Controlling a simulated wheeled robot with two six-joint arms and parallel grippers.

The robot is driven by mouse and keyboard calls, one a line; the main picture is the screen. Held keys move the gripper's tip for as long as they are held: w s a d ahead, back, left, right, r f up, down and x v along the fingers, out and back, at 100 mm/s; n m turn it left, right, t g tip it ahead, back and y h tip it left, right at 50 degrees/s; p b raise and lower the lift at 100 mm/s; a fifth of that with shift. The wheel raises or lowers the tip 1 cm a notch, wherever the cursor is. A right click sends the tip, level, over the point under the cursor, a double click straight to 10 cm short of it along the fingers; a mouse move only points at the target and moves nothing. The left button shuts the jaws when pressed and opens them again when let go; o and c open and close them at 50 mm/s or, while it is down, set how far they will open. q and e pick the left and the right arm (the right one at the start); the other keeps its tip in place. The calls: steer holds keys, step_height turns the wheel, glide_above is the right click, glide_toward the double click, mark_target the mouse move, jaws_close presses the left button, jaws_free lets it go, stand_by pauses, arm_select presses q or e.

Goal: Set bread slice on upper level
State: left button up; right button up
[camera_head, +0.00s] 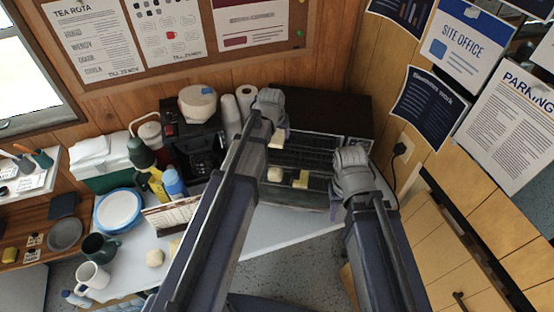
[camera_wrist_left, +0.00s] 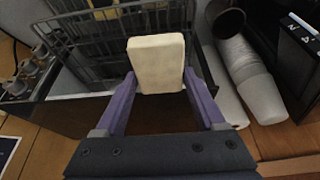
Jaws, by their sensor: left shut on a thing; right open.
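A pale bread slice (camera_wrist_left: 156,62) is held between the two purple fingers of my left gripper (camera_wrist_left: 160,92) in the left wrist view. In the head view the slice (camera_head: 278,139) shows just below my left gripper (camera_head: 272,122), at the front of a dark open-fronted oven (camera_head: 320,105). Wire racks (camera_wrist_left: 95,40) lie beyond the slice. Lower in the oven front are a pale piece (camera_head: 274,174) and a yellow piece (camera_head: 301,180). My right gripper (camera_head: 335,205) is open near the oven's right front corner; its fingers are mostly hidden.
Left of the oven stand a black coffee machine (camera_head: 198,145), paper rolls (camera_head: 246,97), bottles and a calendar (camera_head: 170,213). A mug (camera_head: 92,276) and blue-rimmed plates (camera_head: 119,210) are further left. The white counter (camera_head: 275,230) before the oven is partly clear.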

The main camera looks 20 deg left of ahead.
mark_target(278, 154)
arm_select(q)
steer(key=shift+f+b, duration=4.1)
steer(key=shift+f, duration=0.7)
steer(key=shift+f, duration=0.2)
steer(key=o, duration=1.3)
steer(key=shift+r, duration=0.25)
